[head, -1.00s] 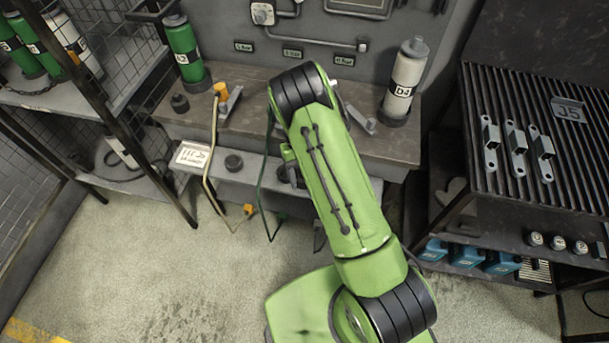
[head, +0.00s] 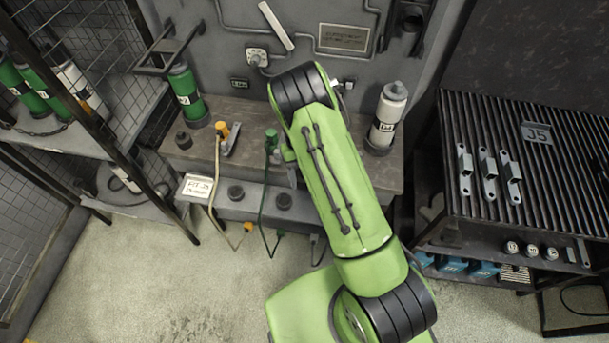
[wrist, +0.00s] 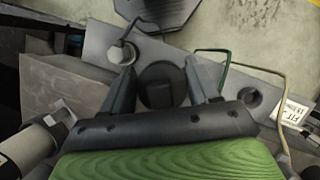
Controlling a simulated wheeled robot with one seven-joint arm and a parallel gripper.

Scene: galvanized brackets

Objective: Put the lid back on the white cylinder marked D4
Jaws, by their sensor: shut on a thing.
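My gripper (wrist: 162,88) is shut on a dark round lid (wrist: 160,76) in the wrist view; its two grey fingers stand either side of it. In the head view my arm hides most of the gripper and the lid. The white cylinder marked D4 (head: 386,118) stands upright at the right end of the bench, right of my arm, with a dark band and a grey neck on top. A white cylinder, apparently the same one, lies at the lower left of the wrist view (wrist: 27,150), apart from the held lid.
The bench (head: 240,150) carries a green cylinder (head: 187,92), an orange-handled valve (head: 224,135) and a dark cap (head: 183,140). A ribbed table (head: 540,190) with brackets stands right; a mesh rack stands left.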

